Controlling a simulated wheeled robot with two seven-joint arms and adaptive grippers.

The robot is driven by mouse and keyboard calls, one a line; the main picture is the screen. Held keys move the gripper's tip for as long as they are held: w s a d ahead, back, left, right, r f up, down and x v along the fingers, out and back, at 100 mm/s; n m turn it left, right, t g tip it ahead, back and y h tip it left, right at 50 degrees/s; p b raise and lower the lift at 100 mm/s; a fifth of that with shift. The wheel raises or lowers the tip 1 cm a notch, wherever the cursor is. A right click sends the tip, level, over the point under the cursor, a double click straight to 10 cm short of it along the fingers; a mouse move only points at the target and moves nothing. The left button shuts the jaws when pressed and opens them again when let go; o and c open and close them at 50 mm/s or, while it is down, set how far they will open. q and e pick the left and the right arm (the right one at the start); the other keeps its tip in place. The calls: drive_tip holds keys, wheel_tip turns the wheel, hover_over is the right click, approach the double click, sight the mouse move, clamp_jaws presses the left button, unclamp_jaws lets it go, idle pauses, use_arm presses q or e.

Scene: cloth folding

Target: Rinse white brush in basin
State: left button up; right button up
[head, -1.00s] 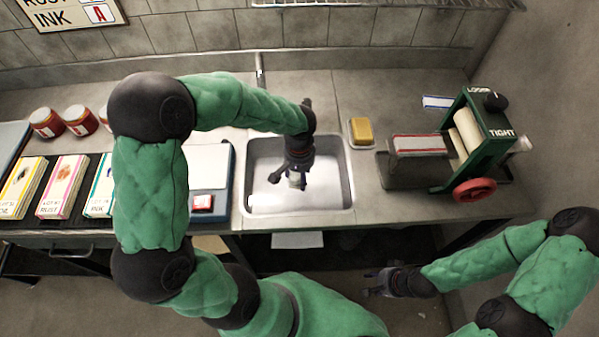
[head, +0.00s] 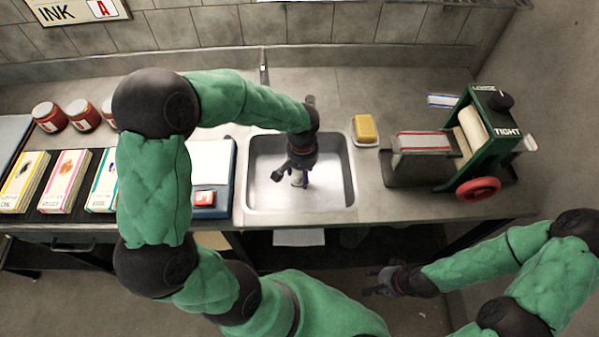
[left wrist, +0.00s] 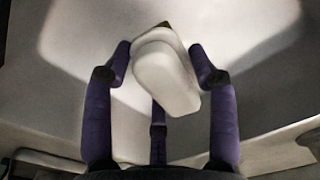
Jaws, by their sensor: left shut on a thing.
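The metal basin (head: 258,165) is set into the counter at the middle of the head view. My left gripper (head: 290,172) reaches down into it. It is shut on the white brush (head: 299,179), whose small pale part shows below the fingers. In the left wrist view the brush (left wrist: 165,75) is a rounded white body with a brownish end, held between the purple fingers (left wrist: 160,75). Its bristles cannot be made out. My right gripper (head: 376,281) is low in front of the counter, with its fingers apart and empty.
The faucet (head: 264,68) stands behind the basin. A yellow sponge-like block (head: 365,128) on a dish sits right of it, and a green roller press (head: 480,145) farther right. The front basin rim is clear.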

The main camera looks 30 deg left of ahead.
use_arm(q)
drive_tip(key=shift+r+p, duration=3.55)
drive_tip(key=shift+r, duration=1.3)
wheel_tip(320, 180, up, 4)
drive_tip(key=p, duration=0.3)
